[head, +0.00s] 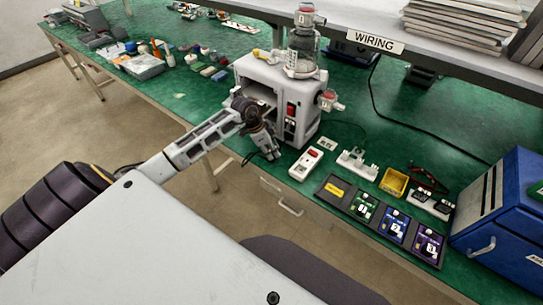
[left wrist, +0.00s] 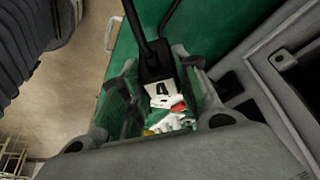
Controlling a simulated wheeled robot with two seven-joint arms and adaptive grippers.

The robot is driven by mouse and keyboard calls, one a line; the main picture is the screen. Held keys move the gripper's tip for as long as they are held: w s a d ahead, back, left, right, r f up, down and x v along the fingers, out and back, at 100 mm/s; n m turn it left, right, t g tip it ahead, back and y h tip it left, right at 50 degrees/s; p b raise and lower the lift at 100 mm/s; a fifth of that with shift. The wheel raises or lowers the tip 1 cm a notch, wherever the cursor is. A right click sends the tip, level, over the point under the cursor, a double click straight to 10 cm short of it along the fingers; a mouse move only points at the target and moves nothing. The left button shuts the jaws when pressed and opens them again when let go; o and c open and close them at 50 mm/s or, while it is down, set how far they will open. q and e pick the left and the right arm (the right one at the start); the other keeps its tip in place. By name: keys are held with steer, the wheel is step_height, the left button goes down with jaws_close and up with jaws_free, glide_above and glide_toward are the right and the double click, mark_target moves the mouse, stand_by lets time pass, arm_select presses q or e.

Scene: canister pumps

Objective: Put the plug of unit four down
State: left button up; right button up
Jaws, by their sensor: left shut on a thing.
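The plug of unit four (left wrist: 158,88) is black with a white label reading 4, and its black cable runs up from it in the left wrist view. My left gripper (left wrist: 167,104) is shut on it. A small white, red and green patch shows just below the label; I cannot tell what it is. In the head view my left gripper (head: 268,150) is at the table's front edge, in front of the white canister pump machine (head: 280,100). The plug is too small to make out there. My right gripper is not in view.
A white outlet strip with a red switch (head: 306,163) lies just right of the gripper. Farther right are a white holder (head: 356,164), a yellow bin (head: 394,182), a dark tray (head: 335,200) with numbered slots, and a blue cabinet (head: 510,215). A shelf marked WIRING (head: 375,42) overhangs the back.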

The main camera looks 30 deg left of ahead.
arm_select(q)
steer(key=shift+f, duration=1.9)
steer(key=o, duration=1)
steer(key=shift+f, duration=0.1)
steer(key=v, duration=1.2)
